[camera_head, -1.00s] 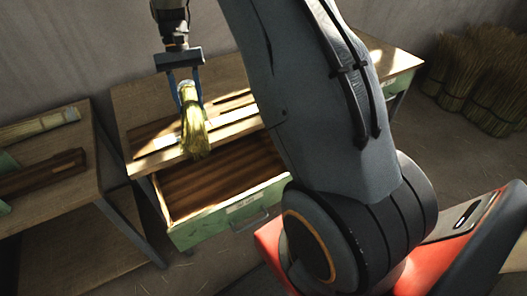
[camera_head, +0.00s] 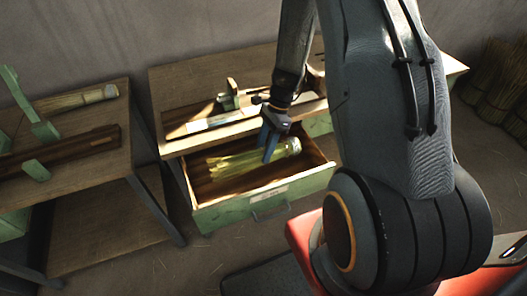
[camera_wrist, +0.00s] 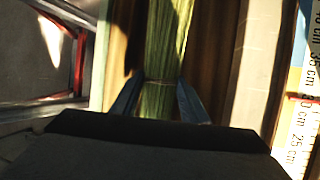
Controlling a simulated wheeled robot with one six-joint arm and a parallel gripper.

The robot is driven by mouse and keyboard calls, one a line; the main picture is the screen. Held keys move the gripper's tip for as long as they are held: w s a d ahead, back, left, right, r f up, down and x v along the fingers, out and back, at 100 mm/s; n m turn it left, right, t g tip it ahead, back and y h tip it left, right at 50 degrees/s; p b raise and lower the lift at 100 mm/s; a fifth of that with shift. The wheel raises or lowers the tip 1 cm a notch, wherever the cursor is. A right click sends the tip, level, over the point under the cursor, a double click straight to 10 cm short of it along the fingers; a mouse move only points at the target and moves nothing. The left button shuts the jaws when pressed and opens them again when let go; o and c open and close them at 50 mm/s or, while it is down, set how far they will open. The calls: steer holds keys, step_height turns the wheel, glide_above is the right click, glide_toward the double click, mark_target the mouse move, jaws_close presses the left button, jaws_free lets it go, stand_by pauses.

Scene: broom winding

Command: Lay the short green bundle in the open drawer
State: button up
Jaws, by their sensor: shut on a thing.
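The short green bundle (camera_head: 232,164) is pale yellow-green, with its bound end to the right and its loose strands to the left. It is level within the outline of the open drawer (camera_head: 240,205), which has a green front and a brown wooden floor. I cannot tell whether the bundle touches the floor. My gripper (camera_head: 268,156) reaches down over the drawer, its blue fingers shut on the bundle near the bound end. In the wrist view the bundle (camera_wrist: 168,40) runs between both blue fingers (camera_wrist: 160,95); its lower end is hidden by the gripper body.
The drawer sits under a wooden bench (camera_head: 180,80) with a pale measuring strip (camera_head: 225,119) and a green bracket (camera_head: 230,95) on top. Straw sheaves (camera_head: 497,80) stand at the back right.

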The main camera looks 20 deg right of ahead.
steer(key=shift+f+b, duration=3.4)
steer(key=shift+f, duration=1.6)
steer(key=o, duration=1.2)
steer(key=shift+b+v, duration=0.55)
steer(key=shift+v, duration=3.35)
steer(key=s+a+r+n, duration=0.1)
steer(key=r+n, duration=0.1)
steer(key=r, duration=0.1)
steer(key=s+a+r+n+h, duration=0.1)
steer(key=s+r+n, duration=0.1)
steer(key=r+n, duration=0.1)
steer(key=s+a+r+n+h, duration=0.1)
steer(key=r+n, duration=0.2)
steer(key=shift+s+a+t, duration=0.3)
steer(key=shift+a+t, duration=0.05)
steer(key=shift+t, duration=0.05)
steer(key=shift+s+a+r+n+t+h, duration=0.45)
steer(key=shift+s+r+n, duration=0.7)
steer(key=shift+n, duration=0.6)
steer(key=shift+s+a+r+n+t+h, duration=0.2)
steer(key=shift+s+a+r+n+h, duration=0.25)
steer(key=shift+s+r+n, duration=1)
steer(key=shift+s+a+r+n+t+h, duration=0.35)
steer(key=shift+s+a+r+n, duration=0.35)
steer(key=shift+n, duration=1.3)
